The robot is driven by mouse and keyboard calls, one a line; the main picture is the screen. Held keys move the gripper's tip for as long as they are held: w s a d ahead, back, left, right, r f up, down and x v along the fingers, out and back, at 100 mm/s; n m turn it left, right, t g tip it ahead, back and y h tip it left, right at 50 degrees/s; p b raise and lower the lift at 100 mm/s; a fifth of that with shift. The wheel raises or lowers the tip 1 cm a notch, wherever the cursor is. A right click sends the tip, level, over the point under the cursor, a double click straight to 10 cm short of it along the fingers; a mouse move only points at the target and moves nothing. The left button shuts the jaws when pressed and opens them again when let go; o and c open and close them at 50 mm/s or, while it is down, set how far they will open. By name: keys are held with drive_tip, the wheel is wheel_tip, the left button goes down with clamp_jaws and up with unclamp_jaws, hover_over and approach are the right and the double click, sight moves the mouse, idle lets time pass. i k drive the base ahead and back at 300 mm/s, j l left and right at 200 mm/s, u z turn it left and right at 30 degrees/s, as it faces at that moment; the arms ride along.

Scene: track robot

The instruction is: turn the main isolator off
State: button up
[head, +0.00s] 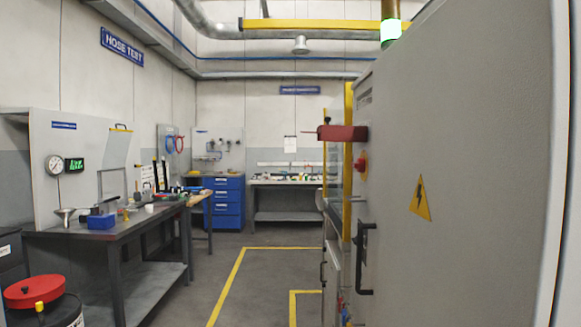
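A grey electrical cabinet (480,150) fills the right side of the head view, close to me. A red handle-like part (342,133) sticks out to the left from its face, roughly level. It looks like the main isolator's handle, seen nearly edge-on, so I cannot read its markings or switch position. A smaller red knob (360,163) sits just below it. My gripper is not in view.
A black door handle (366,258) and a yellow warning triangle (420,199) are on the cabinet. A workbench (110,232) stands left, with a red-lidded drum (34,291) in front. Blue drawers (224,203) stand farther back. The floor (270,272) between is clear, with yellow lines.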

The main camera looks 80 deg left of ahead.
sight(359, 165)
drive_tip(key=u, duration=1.65)
